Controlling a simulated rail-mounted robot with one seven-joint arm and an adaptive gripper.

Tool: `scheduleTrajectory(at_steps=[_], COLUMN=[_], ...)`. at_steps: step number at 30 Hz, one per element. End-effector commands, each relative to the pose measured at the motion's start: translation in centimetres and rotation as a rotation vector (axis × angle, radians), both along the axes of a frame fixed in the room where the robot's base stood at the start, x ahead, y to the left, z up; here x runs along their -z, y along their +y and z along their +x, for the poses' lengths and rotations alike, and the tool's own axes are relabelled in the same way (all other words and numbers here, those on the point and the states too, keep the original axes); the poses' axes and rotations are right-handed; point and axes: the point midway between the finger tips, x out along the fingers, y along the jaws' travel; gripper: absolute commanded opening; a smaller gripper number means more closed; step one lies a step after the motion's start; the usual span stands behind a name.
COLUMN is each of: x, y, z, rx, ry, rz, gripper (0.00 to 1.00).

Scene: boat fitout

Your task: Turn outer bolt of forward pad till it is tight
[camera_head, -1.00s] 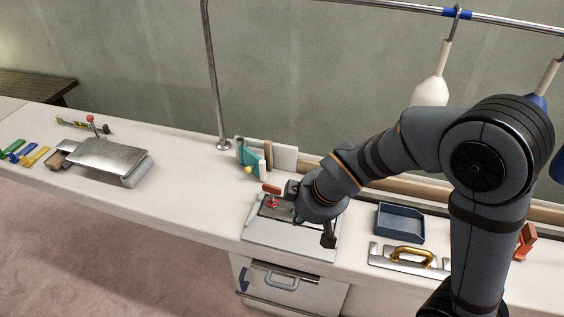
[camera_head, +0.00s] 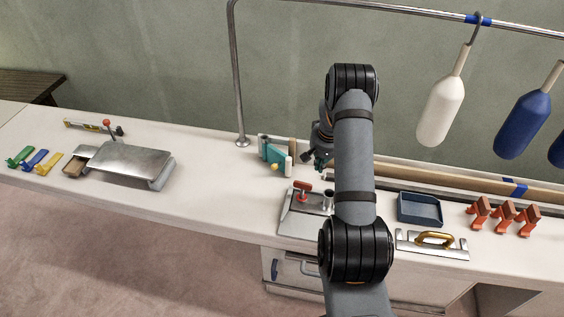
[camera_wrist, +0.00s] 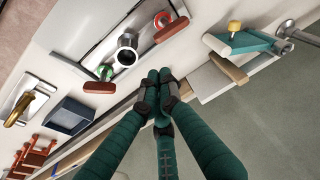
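A grey metal plate (camera_head: 292,222) on the bench carries an upright metal post. The wrist view shows the plate (camera_wrist: 97,42), the hollow round post (camera_wrist: 127,49) and a red bar-shaped handle on either side of it. One red handle (camera_wrist: 171,30) is beside a round red knob; the other (camera_wrist: 99,87) has a green piece at its base. I cannot tell which part is the forward pad or its outer bolt. My gripper (camera_wrist: 158,75) has its dark green fingers together, with nothing visible between them. It is apart from the handles; my arm partly hides it in the head view (camera_head: 319,163).
A teal block with a yellow knob (camera_head: 274,154) stands behind the plate. A blue tray (camera_head: 419,209), a gold-handled metal piece (camera_head: 434,241) and several orange clamps (camera_head: 503,216) lie to the right. Fenders (camera_head: 440,108) hang from the rail.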

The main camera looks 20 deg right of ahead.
Motion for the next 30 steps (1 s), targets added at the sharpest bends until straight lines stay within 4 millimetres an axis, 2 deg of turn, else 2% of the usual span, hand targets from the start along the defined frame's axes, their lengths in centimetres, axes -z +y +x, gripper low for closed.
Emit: scheduleTrajectory(at_steps=[1,3,8,24,30], x=[-0.4,-0.6,0.1,6.8,8.5], y=[-0.6,-0.6,0.1,0.1,0.0], z=[0.4,0.8,0.4,1.8,2.3], rx=[0.025,0.047,0.096,0.092,0.091], ry=[-0.012,-0.021,-0.002,-0.004,-0.004], rz=[0.005,0.015,0.048,0.047,0.046], gripper=[0.0,0.0,0.0,0.0,0.0])
